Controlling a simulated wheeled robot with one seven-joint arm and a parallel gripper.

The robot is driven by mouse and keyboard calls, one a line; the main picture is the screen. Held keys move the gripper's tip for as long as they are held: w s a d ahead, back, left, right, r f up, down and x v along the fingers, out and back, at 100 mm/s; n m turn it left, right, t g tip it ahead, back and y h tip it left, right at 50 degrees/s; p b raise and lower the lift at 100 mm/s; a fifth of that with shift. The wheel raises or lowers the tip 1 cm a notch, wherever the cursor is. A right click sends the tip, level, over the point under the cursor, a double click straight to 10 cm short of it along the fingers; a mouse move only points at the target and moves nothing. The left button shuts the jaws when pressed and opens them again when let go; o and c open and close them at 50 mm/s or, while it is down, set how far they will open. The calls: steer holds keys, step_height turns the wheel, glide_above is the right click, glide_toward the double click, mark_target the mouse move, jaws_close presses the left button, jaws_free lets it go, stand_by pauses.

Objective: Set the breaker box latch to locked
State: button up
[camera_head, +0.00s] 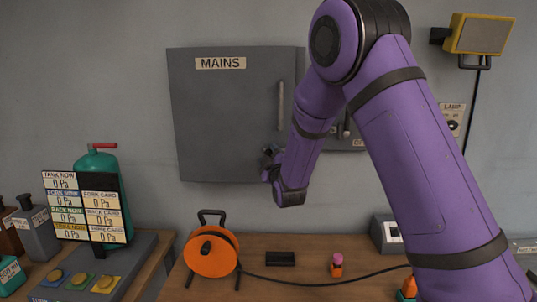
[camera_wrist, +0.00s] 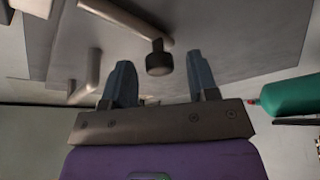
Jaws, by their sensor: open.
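The breaker box (camera_head: 225,120) is a grey wall cabinet with a MAINS label; its door looks closed. A pale upright handle (camera_head: 281,105) is on the door's right side. My gripper (camera_head: 270,163) is at the door's lower right, below the handle. In the wrist view my gripper (camera_wrist: 162,80) is open, and a dark knob (camera_wrist: 160,62) on a short stem, apparently the latch, shows between and beyond the fingertips. No contact is clear. A pale bar (camera_wrist: 125,20) ends near the knob. In the head view the latch is hard to make out beside my gripper, so its setting is unclear.
My arm partly hides a panel with levers (camera_head: 345,130) right of the box. A yellow lamp (camera_head: 481,35) is at the upper right. Below stand an orange cable reel (camera_head: 211,254), a green tank (camera_head: 95,165) and a pump with gauge cards. The wall left of the box is clear.

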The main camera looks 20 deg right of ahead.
steer(key=shift+x, duration=1)
jaws_close()
steer(key=shift+s+d, duration=0.3)
steer(key=shift+d, duration=0.55)
steer(key=shift+s+d, duration=0.25)
steer(key=shift+d, duration=0.55)
jaws_free()
steer(key=shift+d, duration=0.15)
